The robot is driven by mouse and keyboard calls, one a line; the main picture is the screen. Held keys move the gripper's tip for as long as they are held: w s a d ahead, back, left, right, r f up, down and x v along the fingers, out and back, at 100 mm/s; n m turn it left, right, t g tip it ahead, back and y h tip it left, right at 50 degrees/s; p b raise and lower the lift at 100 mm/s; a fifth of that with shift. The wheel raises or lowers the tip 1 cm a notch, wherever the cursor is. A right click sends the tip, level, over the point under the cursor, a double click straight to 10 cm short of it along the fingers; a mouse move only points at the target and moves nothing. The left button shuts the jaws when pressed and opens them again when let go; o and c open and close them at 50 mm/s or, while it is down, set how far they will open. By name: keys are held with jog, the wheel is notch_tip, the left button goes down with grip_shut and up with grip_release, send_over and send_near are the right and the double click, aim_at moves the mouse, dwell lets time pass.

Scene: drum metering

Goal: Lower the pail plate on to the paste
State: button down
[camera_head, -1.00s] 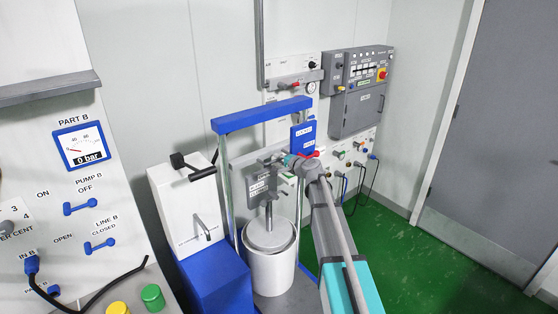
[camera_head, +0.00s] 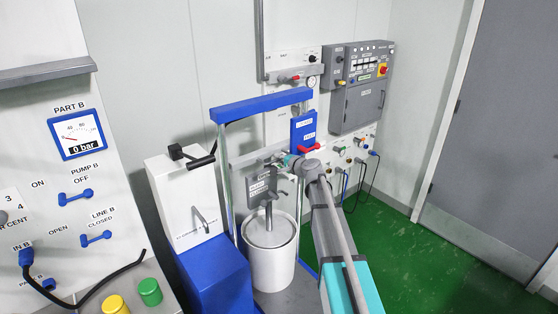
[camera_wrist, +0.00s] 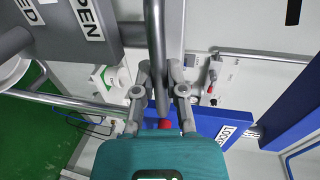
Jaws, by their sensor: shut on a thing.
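The white pail (camera_head: 270,266) stands between the posts of a frame with a blue crossbar (camera_head: 262,104). The round grey pail plate (camera_head: 266,236) is at the pail's mouth, on an upright grey rod (camera_head: 269,212). The paste is hidden beneath it. A grey label board (camera_head: 258,190) is above the pail. My gripper (camera_head: 285,162) is up beside this board, shut on a grey bar. In the wrist view my gripper (camera_wrist: 161,92) has its fingers on both sides of this bar (camera_wrist: 155,40). The exact gap from plate to paste cannot be seen.
A blue box (camera_head: 303,128) with a red lever (camera_head: 309,149) is just behind my gripper. A white cabinet (camera_head: 185,195) on a blue base stands left of the pail. The green floor (camera_head: 405,245) at the right is clear.

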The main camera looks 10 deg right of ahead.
jog(key=c, duration=0.7)
grip_release()
jog(key=shift+r, duration=0.1)
notch_tip(320, 180, up, 4)
jog(key=p, duration=0.4)
jog(key=f+p+v, duration=0.1)
jog(key=p+v, duration=0.2)
jog(key=v, duration=1.1)
jog(key=shift+s+a+f+n+g+h+b, duration=0.35)
jog(key=shift+s+a+f+n+g, duration=1.3)
jog(key=shift+s+f, duration=0.9)
jog(key=shift+s+a+f+n+g+h+b, duration=0.4)
jog(key=shift+s+a+f+n+g, duration=1.45)
jog(key=shift+s, duration=1.25)
jog(key=shift+s+a+f+n+g+h+b, duration=0.2)
jog(key=shift+s+a+f+n+g+h, duration=0.25)
jog(key=shift+s+a+f+n+g, duration=1.6)
